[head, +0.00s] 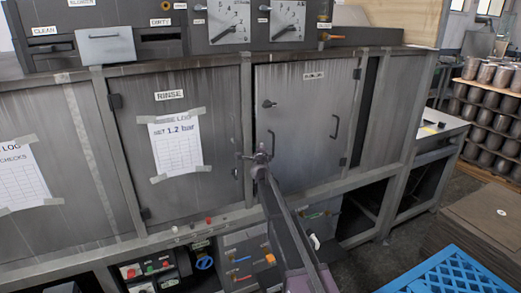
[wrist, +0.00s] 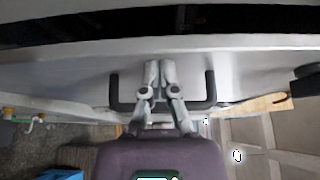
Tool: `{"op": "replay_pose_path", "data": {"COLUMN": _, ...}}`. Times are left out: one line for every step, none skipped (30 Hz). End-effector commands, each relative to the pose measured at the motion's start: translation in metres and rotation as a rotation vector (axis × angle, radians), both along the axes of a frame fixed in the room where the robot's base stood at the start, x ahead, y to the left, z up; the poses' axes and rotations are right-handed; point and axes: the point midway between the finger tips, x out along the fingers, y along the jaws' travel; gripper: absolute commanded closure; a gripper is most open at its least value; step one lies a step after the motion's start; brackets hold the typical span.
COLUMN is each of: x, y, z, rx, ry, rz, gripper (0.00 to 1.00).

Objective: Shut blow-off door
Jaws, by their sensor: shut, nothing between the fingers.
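My gripper (head: 262,157) is shut and empty, in front of the door's lower left edge by the frame post. In the wrist view my gripper (wrist: 158,65) points at a pale panel, its fingers crossing a dark U-shaped handle (wrist: 211,85). Whether the fingertips touch the panel I cannot tell.
The rinse door (head: 205,120) with a taped log sheet is left of the post. Gauges stand above, and valves and buttons below. A blue crate (head: 450,272) and stacked brown boards (head: 490,215) stand at the lower right. Racked metal cylinders (head: 487,100) are behind.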

Motion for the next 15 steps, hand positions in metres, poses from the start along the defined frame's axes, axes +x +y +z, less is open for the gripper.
{"op": "replay_pose_path", "data": {"x": 0.0001, "y": -0.0010, "z": 0.0000, "rx": 0.000, "ry": 0.000, "rz": -0.001, "gripper": 1.00}}
{"op": "replay_pose_path", "data": {"x": 0.0001, "y": -0.0013, "z": 0.0000, "rx": 0.000, "ry": 0.000, "rz": -0.001, "gripper": 1.00}}
{"op": "replay_pose_path", "data": {"x": 0.0001, "y": -0.0018, "z": 0.0000, "rx": 0.000, "ry": 0.000, "rz": -0.002, "gripper": 1.00}}
{"op": "replay_pose_path", "data": {"x": 0.0001, "y": -0.0021, "z": 0.0000, "rx": 0.000, "ry": 0.000, "rz": -0.002, "gripper": 1.00}}
{"op": "replay_pose_path", "data": {"x": 0.0002, "y": -0.0024, "z": 0.0000, "rx": 0.000, "ry": 0.000, "rz": -0.002, "gripper": 1.00}}
{"op": "replay_pose_path", "data": {"x": 0.0002, "y": -0.0026, "z": 0.0000, "rx": 0.000, "ry": 0.000, "rz": -0.002, "gripper": 1.00}}
{"op": "replay_pose_path", "data": {"x": 0.0002, "y": -0.0028, "z": 0.0000, "rx": 0.000, "ry": 0.000, "rz": -0.002, "gripper": 1.00}}
{"op": "replay_pose_path", "data": {"x": 0.0002, "y": -0.0029, "z": 0.0000, "rx": 0.000, "ry": 0.000, "rz": -0.003, "gripper": 1.00}}
{"op": "replay_pose_path", "data": {"x": 0.0001, "y": -0.0030, "z": 0.0000, "rx": 0.000, "ry": 0.000, "rz": -0.003, "gripper": 1.00}}
{"op": "replay_pose_path", "data": {"x": 0.0000, "y": -0.0030, "z": 0.0000, "rx": 0.000, "ry": 0.000, "rz": -0.002, "gripper": 1.00}}
{"op": "replay_pose_path", "data": {"x": -0.0003, "y": -0.0031, "z": 0.0000, "rx": 0.000, "ry": 0.000, "rz": -0.002, "gripper": 1.00}}
{"op": "replay_pose_path", "data": {"x": -0.0010, "y": -0.0034, "z": 0.0000, "rx": 0.000, "ry": 0.000, "rz": -0.002, "gripper": 1.00}}
{"op": "replay_pose_path", "data": {"x": -0.0016, "y": -0.0037, "z": 0.0000, "rx": 0.000, "ry": 0.000, "rz": -0.002, "gripper": 1.00}}
{"op": "replay_pose_path", "data": {"x": -0.0024, "y": -0.0042, "z": 0.0000, "rx": 0.000, "ry": 0.000, "rz": -0.002, "gripper": 1.00}}
{"op": "replay_pose_path", "data": {"x": -0.0037, "y": -0.0050, "z": -0.0001, "rx": 0.000, "ry": 0.000, "rz": -0.003, "gripper": 1.00}}
